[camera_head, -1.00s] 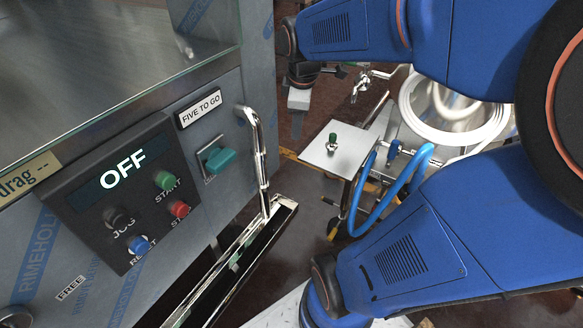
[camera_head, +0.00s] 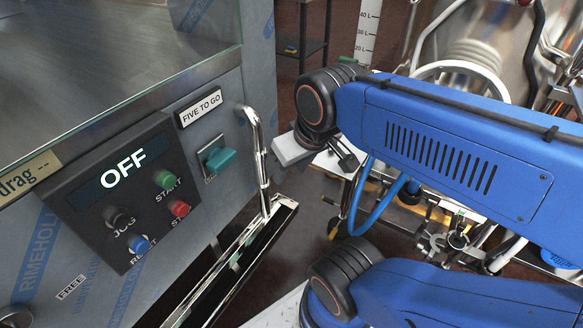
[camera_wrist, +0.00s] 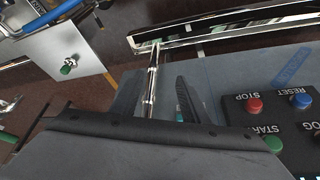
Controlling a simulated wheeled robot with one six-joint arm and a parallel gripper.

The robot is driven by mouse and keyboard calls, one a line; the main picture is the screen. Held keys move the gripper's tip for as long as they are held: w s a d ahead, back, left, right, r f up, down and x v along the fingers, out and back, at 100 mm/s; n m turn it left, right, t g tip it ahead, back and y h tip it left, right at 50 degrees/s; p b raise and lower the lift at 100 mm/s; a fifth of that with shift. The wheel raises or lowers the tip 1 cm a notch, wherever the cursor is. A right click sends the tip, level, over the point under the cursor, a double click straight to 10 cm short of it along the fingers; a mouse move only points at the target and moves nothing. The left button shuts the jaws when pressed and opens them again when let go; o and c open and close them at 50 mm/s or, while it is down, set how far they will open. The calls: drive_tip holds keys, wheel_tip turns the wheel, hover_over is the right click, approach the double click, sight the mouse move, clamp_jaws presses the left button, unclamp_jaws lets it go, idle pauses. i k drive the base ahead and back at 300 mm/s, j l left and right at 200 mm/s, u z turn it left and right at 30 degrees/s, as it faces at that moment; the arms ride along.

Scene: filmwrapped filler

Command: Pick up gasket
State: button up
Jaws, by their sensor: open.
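I cannot pick out a gasket for certain in either view. A pale ring (camera_head: 460,70) shows at the mouth of the steel vessel behind my arm in the head view; I cannot tell whether it is the gasket. My gripper (camera_wrist: 157,92) is open, with its two dark fingers apart and nothing held. In the wrist view the chrome handle bar (camera_wrist: 152,75) shows between the fingers; contact cannot be told.
The control panel (camera_head: 118,195) reads OFF, with a teal switch (camera_head: 217,158) beside it. A shiny trough (camera_head: 240,262) runs below the handle (camera_head: 257,150). A small white table (camera_wrist: 65,55) bears a green-topped piece (camera_wrist: 68,67). A blue hose (camera_head: 370,205) hangs behind my arm.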

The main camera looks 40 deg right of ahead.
sight(462, 225)
drive_tip(key=z, duration=2.35)
drive_tip(key=k+l+z, duration=0.2)
drive_tip(key=k, duration=0.15)
drive_tip(key=k+z, duration=0.2)
drive_tip(key=i+l+z, duration=0.05)
